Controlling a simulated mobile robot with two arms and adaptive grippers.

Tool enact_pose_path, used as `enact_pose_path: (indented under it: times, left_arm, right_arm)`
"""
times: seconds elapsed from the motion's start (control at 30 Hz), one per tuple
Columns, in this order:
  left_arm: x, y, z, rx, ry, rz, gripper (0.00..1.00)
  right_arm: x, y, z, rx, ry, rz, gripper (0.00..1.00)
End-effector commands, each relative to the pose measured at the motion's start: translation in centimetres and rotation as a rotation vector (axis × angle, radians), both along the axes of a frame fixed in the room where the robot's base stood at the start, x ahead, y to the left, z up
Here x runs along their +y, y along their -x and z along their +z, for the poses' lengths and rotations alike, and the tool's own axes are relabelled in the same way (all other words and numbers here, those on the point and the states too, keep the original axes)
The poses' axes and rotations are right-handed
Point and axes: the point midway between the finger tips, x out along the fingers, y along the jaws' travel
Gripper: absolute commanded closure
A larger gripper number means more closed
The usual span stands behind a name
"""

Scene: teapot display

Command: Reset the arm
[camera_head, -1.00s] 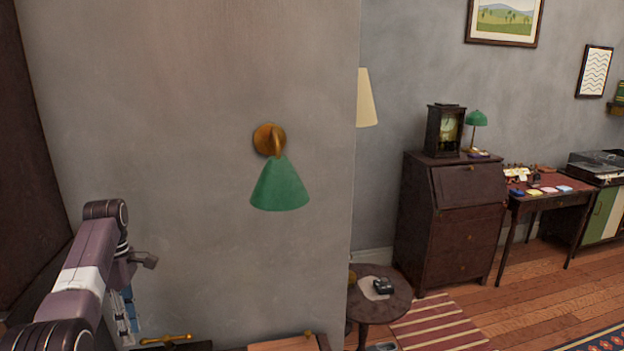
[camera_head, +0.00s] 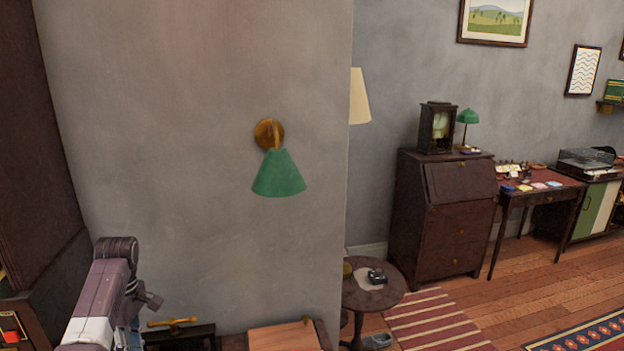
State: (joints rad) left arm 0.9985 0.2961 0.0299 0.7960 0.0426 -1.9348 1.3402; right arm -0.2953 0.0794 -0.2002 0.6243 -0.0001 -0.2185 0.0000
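My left arm (camera_head: 100,300) comes in at the lower left, bent at a rounded dark joint, with a small grey part jutting out to the right below it. Its lower part runs out of the bottom of the picture, and I see no fingertips of my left gripper. My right arm and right gripper do not show. The arm is in front of a grey wall (camera_head: 190,120), left of a wall lamp with a green cone shade (camera_head: 278,174).
Low furniture with a brass item (camera_head: 172,322) stands below the wall by the arm. Dark furniture (camera_head: 45,130) is close on the left. Right of the wall corner are a round table (camera_head: 385,297), bureau (camera_head: 440,230), desk (camera_head: 545,190) and open wooden floor (camera_head: 515,285).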

Motion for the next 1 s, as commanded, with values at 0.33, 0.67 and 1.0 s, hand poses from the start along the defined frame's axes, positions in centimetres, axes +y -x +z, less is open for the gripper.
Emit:
enact_pose_path:
  times: [0.33, 0.67, 1.0]
  left_arm:
    - [-3.0, 5.0, -9.6, -0.039, -0.073, -0.471, 0.75]
    - [-10.2, 15.5, -15.7, -0.102, -0.088, -1.074, 0.75]
    - [-16.8, 25.9, -14.3, -0.199, -0.081, -1.522, 0.75]
  right_arm:
    - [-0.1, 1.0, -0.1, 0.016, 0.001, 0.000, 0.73]
    - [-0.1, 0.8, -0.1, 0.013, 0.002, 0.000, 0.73]
    - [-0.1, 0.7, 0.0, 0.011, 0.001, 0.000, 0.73]
